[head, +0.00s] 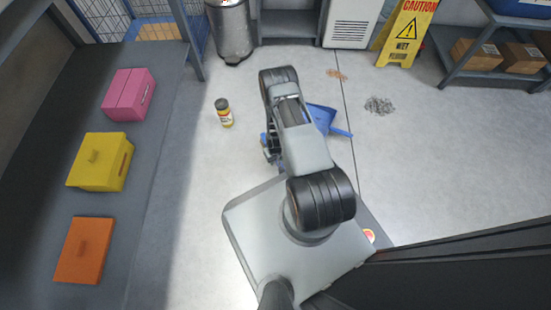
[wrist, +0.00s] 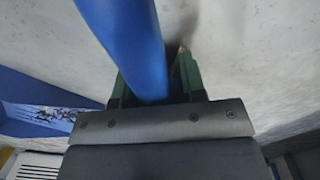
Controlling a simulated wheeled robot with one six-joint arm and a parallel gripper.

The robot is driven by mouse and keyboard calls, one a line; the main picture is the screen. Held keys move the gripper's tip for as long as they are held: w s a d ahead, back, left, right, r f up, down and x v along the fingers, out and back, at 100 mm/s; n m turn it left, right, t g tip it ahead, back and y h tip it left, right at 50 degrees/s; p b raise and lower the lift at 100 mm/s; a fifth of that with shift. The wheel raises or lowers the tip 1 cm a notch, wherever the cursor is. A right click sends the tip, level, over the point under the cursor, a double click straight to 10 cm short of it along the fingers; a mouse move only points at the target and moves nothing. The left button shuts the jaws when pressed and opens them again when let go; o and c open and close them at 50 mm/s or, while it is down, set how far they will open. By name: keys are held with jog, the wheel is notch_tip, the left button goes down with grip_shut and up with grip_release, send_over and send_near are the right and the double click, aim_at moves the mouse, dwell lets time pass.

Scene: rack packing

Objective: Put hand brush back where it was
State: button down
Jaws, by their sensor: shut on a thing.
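The blue hand brush (wrist: 128,45) shows in the wrist view as a long handle between the green fingers of my gripper (wrist: 155,82), which is shut on it. Its bristles are not in that view. In the head view my arm hides most of the brush and my gripper (head: 270,150); only small blue bits show beside the arm. A blue dustpan (head: 322,118) lies on the floor just right of the arm. A blue surface with dark bits, likely the dustpan, shows at the left of the wrist view (wrist: 35,90).
Dark debris (head: 379,105) and brown debris (head: 337,74) lie to the right. A wet-floor sign (head: 407,32) and bin (head: 232,32) stand behind. A left shelf (head: 160,160) holds pink, yellow and orange boxes.

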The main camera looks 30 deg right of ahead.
jog(key=shift+f, duration=0.65)
jog(key=c, duration=0.6)
grip_release()
notch_tip(320, 180, up, 14)
jog(key=p, duration=0.6)
jog(key=shift+p, duration=0.4)
jog(key=shift+s+f, duration=0.1)
